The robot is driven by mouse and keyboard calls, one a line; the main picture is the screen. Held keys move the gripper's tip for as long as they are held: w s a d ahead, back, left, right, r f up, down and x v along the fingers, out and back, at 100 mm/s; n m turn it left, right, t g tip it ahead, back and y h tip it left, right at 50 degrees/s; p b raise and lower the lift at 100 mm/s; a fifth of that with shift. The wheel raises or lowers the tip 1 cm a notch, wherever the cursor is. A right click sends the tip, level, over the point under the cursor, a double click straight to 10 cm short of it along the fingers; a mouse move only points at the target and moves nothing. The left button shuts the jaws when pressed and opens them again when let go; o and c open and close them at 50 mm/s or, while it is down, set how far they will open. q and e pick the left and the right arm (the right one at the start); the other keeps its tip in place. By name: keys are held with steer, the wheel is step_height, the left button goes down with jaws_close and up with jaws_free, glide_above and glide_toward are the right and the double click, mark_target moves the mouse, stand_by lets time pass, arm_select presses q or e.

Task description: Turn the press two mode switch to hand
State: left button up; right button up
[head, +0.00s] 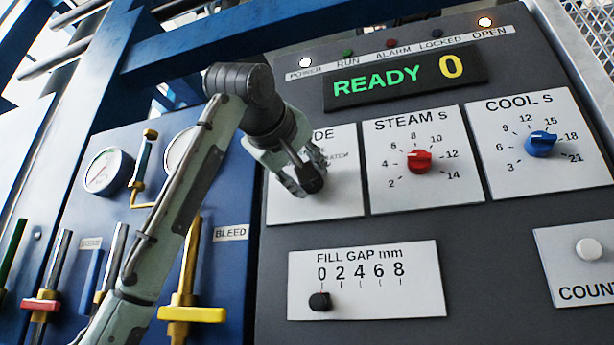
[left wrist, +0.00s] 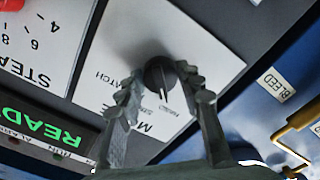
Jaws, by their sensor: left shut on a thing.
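The mode switch is a black round knob (left wrist: 158,75) on a white plate (left wrist: 112,58) in the left wrist view, where the lettering is upside down. Its pale pointer line faces the plate's title, slightly towards the right in that view. One label beside it ends in "ATCH"; the other labels are too small or covered to read. In the head view the knob (head: 313,176) shows between my fingers, and my wrist hides the start of the title. My left gripper (head: 300,182) is shut on the knob, one finger on each side. My right gripper is out of view.
To the right are the steam dial (head: 419,161) and cool dial (head: 541,144). The fill gap slider (head: 320,301) is below. The display (head: 405,78) reads READY 0. A yellow bleed handle (head: 192,314) and gauges (head: 108,171) stand on the blue panel at left.

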arm_select(q)
steer(key=shift+f, duration=0.1)
stand_by(0.3)
steer(key=o, duration=1.2)
steer(key=shift+c, duration=0.2)
steer(key=v, duration=1.2)
